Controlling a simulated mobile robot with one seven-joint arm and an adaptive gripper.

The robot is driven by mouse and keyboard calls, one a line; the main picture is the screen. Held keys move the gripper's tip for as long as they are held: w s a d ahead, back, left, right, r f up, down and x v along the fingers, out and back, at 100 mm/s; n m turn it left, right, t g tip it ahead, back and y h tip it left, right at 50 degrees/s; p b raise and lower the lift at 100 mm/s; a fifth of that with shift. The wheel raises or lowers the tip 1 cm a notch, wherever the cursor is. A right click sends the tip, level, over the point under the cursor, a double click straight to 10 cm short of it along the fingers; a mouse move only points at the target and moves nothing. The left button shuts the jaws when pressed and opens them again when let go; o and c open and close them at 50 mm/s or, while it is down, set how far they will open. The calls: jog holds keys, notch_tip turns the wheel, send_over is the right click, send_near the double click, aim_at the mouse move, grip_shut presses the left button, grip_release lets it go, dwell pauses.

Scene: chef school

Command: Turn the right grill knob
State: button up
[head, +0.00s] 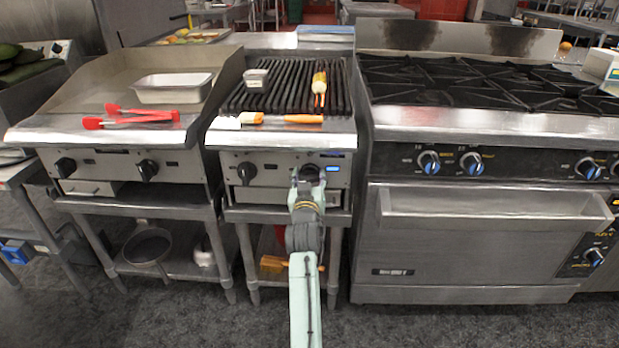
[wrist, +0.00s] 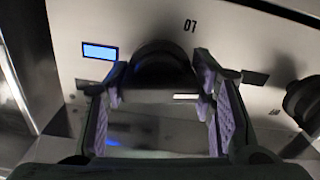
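The right grill knob (head: 311,171) is dark and sits on the steel front panel of the middle grill, beside a lit blue display (head: 333,169). My gripper (head: 304,177) is at this knob and partly covers it in the head view. In the wrist view the knob (wrist: 163,60) is a dark round shape at the far end of the fingers. My gripper (wrist: 160,82) is open there, with one padded fingertip on each side of the knob. I cannot tell whether the fingertips touch it. The left grill knob (head: 246,173) is clear of my gripper.
A griddle with red tongs (head: 130,118) and a metal pan (head: 173,88) stands left. A brush (head: 289,119) lies along the grill's front edge. A stove with blue-marked knobs (head: 429,162) stands right. The floor in front (head: 440,328) is clear.

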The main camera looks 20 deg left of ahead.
jog(key=o, duration=0.4)
jog(key=shift+s, duration=0.1)
jog(key=v, duration=1.2)
jog(key=shift+r, duration=0.1)
